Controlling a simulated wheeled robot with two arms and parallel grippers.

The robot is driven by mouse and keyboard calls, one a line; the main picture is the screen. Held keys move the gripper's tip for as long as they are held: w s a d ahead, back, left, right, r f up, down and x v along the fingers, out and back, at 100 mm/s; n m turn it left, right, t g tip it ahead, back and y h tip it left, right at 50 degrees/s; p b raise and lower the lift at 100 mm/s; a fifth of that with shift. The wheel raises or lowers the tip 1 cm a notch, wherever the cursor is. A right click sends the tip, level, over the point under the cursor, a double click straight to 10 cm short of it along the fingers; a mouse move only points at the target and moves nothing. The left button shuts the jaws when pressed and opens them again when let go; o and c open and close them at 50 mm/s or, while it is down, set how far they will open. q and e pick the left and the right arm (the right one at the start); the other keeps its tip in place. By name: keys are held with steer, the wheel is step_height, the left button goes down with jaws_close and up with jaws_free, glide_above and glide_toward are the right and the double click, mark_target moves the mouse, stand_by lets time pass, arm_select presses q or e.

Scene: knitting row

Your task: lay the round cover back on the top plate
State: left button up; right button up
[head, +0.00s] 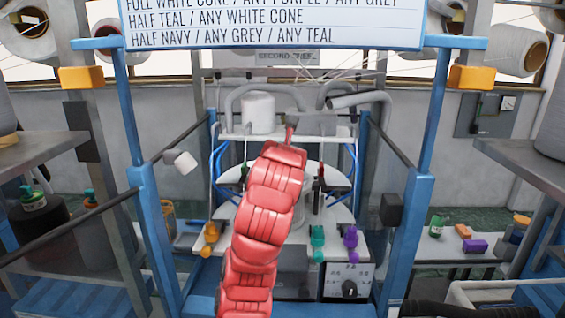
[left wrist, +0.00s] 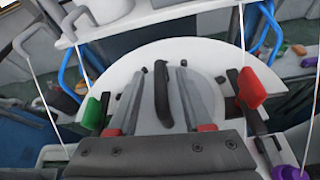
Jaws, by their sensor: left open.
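The white round top plate (head: 334,180) of the knitting machine is partly hidden behind my red arm in the head view. It fills the middle of the left wrist view (left wrist: 205,62). A greyish round area with a black bar-like handle (left wrist: 162,92), which looks like the round cover, shows over the middle of the plate. I cannot tell whether it rests flush there. My left gripper (left wrist: 160,90) is open, with one grey finger on each side of the handle and visible gaps between. In the head view my arm hides this gripper and the cover.
A green lever (left wrist: 92,112) and a red lever (left wrist: 251,90) flank the plate. A white shelf with a white cone (head: 258,112) stands behind it. Blue posts (head: 160,230) frame both sides. Orange, teal and purple (head: 351,242) pegs stand at the front.

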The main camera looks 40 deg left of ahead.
arm_select(q)
steer(key=v, duration=0.2)
steer(key=shift+s+d+r+b, duration=0.1)
steer(key=shift+s+b, duration=0.15)
steer(key=shift+b, duration=0.1)
steer(key=shift+v, duration=0.95)
steer(key=shift+s+d+r, duration=0.1)
steer(key=shift+s+d, duration=0.05)
steer(key=shift+d, duration=0.05)
steer(key=shift+s+r, duration=0.2)
steer(key=shift+r, duration=0.05)
steer(key=p+v, duration=0.5)
steer(key=p, duration=0.4)
steer(key=shift+s+d, duration=0.35)
